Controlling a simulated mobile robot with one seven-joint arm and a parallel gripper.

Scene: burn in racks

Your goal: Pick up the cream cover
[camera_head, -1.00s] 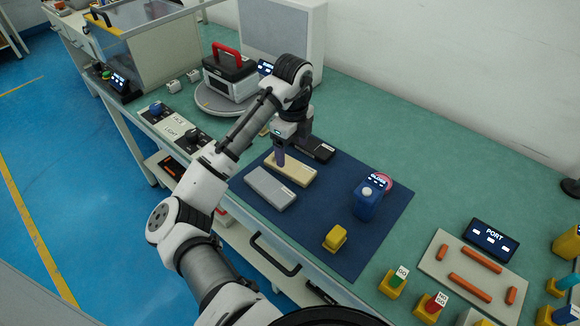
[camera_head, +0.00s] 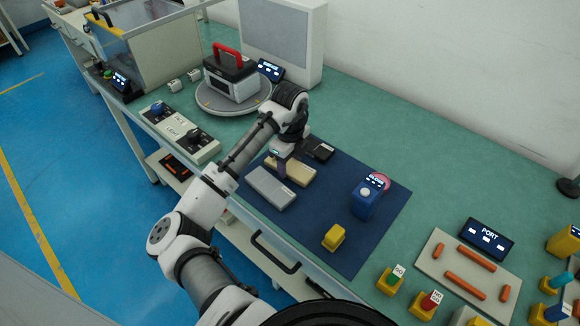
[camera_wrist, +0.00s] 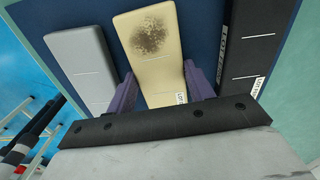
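The cream cover (camera_head: 297,174) lies on the dark blue mat (camera_head: 330,200), between a grey cover (camera_head: 270,187) and a black cover (camera_head: 317,150). In the wrist view, the cream cover (camera_wrist: 153,45) has a dark brown speckled stain and a small white label. My gripper (camera_wrist: 158,74) is open, with one purple finger on each side of the cream cover. I cannot tell whether the fingers touch it. In the head view, my gripper (camera_head: 280,158) is low over the cover's left end and partly hidden by the wrist.
The grey cover (camera_wrist: 80,65) and black cover (camera_wrist: 253,40) flank the fingers closely. A blue dispenser-like block (camera_head: 366,200) and a yellow block (camera_head: 333,238) stand on the mat. A round turntable (camera_head: 225,105) with a red-handled case is behind. The mat's lower right is clear.

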